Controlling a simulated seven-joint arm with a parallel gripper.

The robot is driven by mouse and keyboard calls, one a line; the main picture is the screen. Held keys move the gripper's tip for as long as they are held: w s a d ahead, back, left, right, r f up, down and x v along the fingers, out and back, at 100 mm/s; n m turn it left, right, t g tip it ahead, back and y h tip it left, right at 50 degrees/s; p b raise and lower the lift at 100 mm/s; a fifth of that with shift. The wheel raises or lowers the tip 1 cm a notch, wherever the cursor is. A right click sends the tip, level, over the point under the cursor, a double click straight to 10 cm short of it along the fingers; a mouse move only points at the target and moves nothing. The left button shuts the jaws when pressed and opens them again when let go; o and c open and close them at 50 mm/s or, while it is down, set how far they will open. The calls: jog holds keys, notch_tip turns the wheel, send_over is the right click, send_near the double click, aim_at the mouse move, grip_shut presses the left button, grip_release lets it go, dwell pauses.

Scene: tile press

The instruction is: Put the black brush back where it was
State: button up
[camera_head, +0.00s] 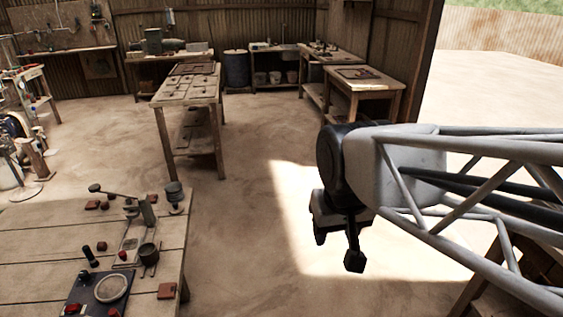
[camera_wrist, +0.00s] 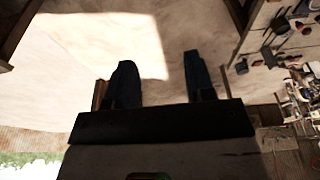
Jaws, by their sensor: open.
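My gripper (camera_head: 336,247) hangs over the bare floor, right of the wooden work table (camera_head: 40,228). In the wrist view its two dark fingers stand apart with nothing between them (camera_wrist: 158,65). I cannot tell for sure which thing is the black brush. A small dark upright piece (camera_head: 88,256) stands on the table behind a dark blue plate (camera_head: 97,308). Another dark knobbed piece (camera_head: 175,197) stands near the table's far right corner. My gripper is well apart from both.
A lever press (camera_head: 143,212), a dark cup (camera_head: 149,254) and several red-brown tiles (camera_head: 166,291) are on the table. Other benches (camera_head: 187,90) stand farther back. A blue barrel (camera_head: 236,70) is near the wall. The floor between is clear.

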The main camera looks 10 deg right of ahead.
jog(key=s, duration=0.1)
jog(key=s+d+f, duration=0.1)
jog(key=s, duration=0.2)
jog(key=shift+d+f, duration=0.3)
